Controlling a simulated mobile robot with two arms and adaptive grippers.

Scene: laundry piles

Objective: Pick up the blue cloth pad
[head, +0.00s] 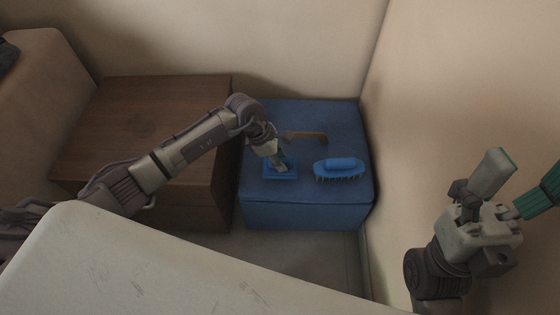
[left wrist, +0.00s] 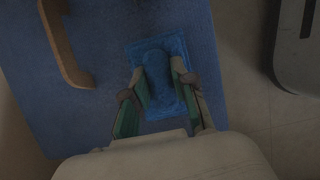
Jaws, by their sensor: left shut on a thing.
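The blue cloth pad (head: 283,176) is a flat rectangle on top of the blue ottoman (head: 300,216), near its front left. In the left wrist view the pad (left wrist: 178,46) has a raised middle part. My left gripper (head: 278,166) comes down on it from above, and in the left wrist view its fingers (left wrist: 158,78) are shut on both sides of that raised part. The pad looks level and at or very near the ottoman top; I cannot tell whether they touch. My right gripper (head: 514,188) is at the far right, fingers apart and empty.
A blue brush (head: 340,168) with bristles lies right of the pad. A brown curved handle-like object (head: 306,136) lies behind it. A brown wooden chest (head: 150,120) stands left of the ottoman. Walls close in behind and right. A pale surface (head: 170,270) fills the front.

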